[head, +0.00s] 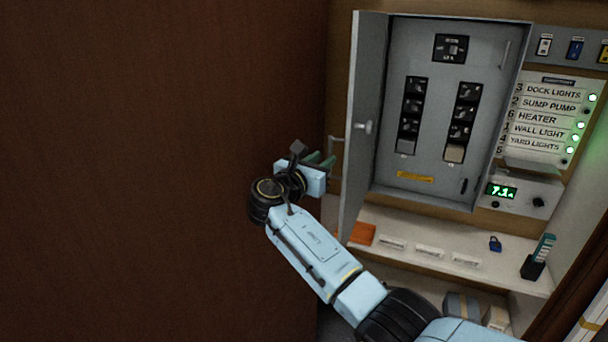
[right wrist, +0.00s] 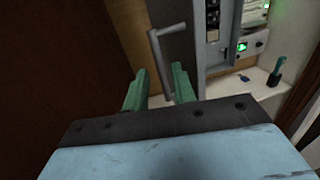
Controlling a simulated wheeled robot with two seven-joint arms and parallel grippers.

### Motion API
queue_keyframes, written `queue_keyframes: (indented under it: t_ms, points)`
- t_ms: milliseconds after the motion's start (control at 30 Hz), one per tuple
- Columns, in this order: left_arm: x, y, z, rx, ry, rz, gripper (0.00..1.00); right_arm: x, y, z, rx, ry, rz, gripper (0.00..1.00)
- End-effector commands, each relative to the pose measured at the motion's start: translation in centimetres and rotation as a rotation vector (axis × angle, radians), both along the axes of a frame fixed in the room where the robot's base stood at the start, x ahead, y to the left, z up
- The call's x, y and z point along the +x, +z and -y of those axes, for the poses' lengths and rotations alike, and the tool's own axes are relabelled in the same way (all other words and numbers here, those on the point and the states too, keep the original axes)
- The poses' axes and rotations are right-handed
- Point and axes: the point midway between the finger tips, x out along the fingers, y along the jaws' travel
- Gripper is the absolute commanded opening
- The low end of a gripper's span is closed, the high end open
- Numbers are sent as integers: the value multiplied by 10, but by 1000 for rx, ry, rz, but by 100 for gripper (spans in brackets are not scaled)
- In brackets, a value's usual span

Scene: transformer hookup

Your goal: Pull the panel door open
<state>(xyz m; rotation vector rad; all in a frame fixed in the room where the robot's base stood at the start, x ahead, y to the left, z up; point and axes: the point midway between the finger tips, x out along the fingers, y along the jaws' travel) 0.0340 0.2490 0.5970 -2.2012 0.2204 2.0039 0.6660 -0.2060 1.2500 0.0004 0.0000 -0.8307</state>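The grey panel door (head: 366,115) stands swung out on the left side of the grey breaker panel (head: 433,120), whose breakers are exposed. A bar handle (head: 333,150) sticks out from the door's outer face. It also shows in the right wrist view (right wrist: 156,62), just beyond my fingers. My right gripper (head: 322,161) is left of the door, close to the handle. Its green fingers (right wrist: 158,85) are apart, with nothing seen held between them. The handle's lower end lies near the right finger; I cannot tell whether they touch. My left gripper is not in view.
A large dark brown surface (head: 150,150) fills the left. A shelf (head: 510,279) below the panel holds an orange item (head: 362,233), white labels, a blue padlock (head: 495,243) and a dark holder (head: 534,267). A labelled board with green lights (head: 550,115) is at right.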

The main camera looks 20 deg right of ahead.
Motion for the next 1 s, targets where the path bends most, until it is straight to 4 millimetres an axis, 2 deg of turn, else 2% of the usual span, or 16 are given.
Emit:
queue_keyframes:
  t_ms: [200, 400, 867, 967, 1000]
  points:
    - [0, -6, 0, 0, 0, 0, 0, -34, -2, -38, 3, 3, 0, 26]
    - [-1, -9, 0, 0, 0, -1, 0, -54, -1, -59, 1, 1, -1, 26]
    - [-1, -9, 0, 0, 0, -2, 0, -60, -1, -66, 1, -1, -2, 26]
    - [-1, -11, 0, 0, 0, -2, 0, -58, -16, -64, 20, 12, -12, 26]
    - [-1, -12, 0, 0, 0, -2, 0, -57, -30, -63, 38, 22, -21, 26]
